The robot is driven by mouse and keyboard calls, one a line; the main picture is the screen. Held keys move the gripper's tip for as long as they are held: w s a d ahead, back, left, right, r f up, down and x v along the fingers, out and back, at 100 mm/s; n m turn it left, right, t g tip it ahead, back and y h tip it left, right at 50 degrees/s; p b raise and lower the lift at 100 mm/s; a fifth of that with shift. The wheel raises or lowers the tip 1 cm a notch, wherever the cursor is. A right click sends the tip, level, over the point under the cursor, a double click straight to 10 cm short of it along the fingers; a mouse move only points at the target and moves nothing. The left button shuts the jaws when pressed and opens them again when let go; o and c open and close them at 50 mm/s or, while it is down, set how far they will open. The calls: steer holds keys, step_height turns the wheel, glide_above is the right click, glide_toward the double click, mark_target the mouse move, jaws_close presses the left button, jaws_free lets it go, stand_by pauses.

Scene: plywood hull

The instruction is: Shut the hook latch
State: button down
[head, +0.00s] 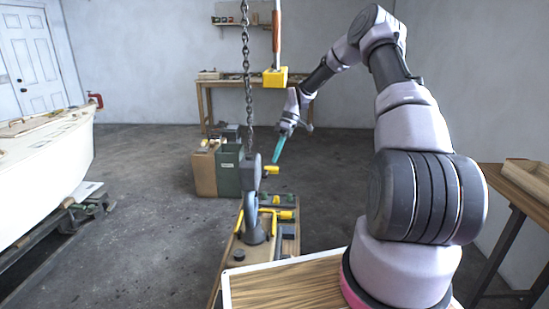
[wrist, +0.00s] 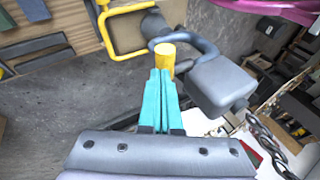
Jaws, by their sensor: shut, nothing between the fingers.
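A grey hook block (head: 252,172) hangs from a chain, with the grey curved hook (head: 251,205) below it. A yellow knob (head: 271,170), seemingly on the latch, sticks out to the right of the block. In the wrist view the block (wrist: 220,80) and the curved hook (wrist: 196,40) lie right of the yellow knob (wrist: 165,56). My gripper (head: 276,159) has teal fingers, shut together and empty. In the wrist view its fingertips (wrist: 160,74) are right by the knob; I cannot tell whether they touch. The latch's position across the hook opening is unclear.
The chain (head: 246,60) rises above the block. A wooden stand with yellow fittings (head: 283,214) lies below the hook. A yellow block on a wooden handle (head: 275,77) hangs behind. A green box (head: 228,170) stands left; a white boat (head: 45,165) is farther left.

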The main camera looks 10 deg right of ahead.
steer(key=v, duration=1)
